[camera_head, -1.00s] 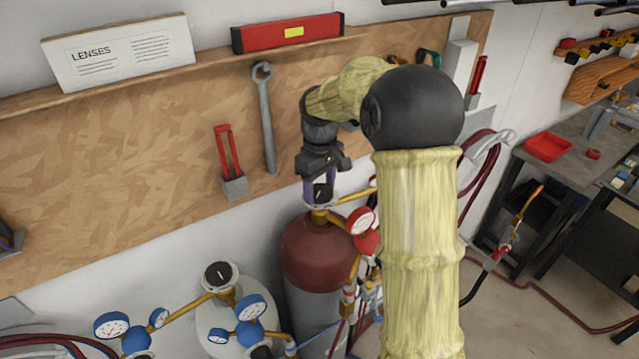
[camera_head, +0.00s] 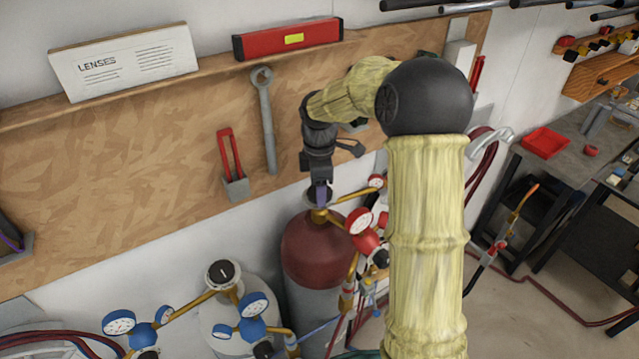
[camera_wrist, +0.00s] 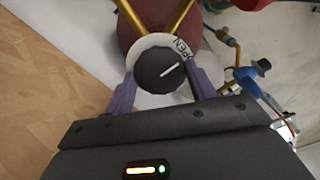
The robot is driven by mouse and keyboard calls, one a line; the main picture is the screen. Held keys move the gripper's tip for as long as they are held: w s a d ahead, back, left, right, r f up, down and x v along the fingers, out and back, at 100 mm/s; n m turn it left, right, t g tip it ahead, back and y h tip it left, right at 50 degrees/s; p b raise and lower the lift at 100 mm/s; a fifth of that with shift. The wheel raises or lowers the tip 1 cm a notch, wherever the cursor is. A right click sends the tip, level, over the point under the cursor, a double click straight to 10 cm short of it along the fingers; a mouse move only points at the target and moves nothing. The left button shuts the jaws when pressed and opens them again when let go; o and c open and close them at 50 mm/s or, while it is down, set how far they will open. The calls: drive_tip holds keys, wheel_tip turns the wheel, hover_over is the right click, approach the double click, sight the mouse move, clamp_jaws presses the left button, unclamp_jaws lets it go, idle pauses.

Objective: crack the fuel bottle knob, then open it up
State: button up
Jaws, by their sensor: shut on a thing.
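The fuel bottle (camera_head: 312,245) is the red-topped cylinder below the pegboard. Its knob (camera_wrist: 160,68) is round and black with a white pointer line, set over a pale ring with the letters "PEN" visible at upper right. The pointer line slants up to the right in the wrist view. My gripper (camera_wrist: 163,88) is shut on the knob, with one purple finger on each side. In the head view my gripper (camera_head: 320,192) points down onto the bottle's top and mostly hides the knob.
A grey-white bottle (camera_head: 240,312) with its own black knob (camera_head: 222,274) and blue gauges (camera_head: 255,305) stands to the left. Red gauges (camera_head: 360,222) and hoses sit close right of my gripper. A wrench (camera_head: 265,120) hangs on the board behind.

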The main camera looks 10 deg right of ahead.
drive_tip(key=shift+n, duration=0.4)
drive_tip(key=o, duration=1)
wheel_tip(320, 180, up, 18)
drive_tip(key=b, duration=0.3)
drive_tip(key=shift+f, duration=0.25)
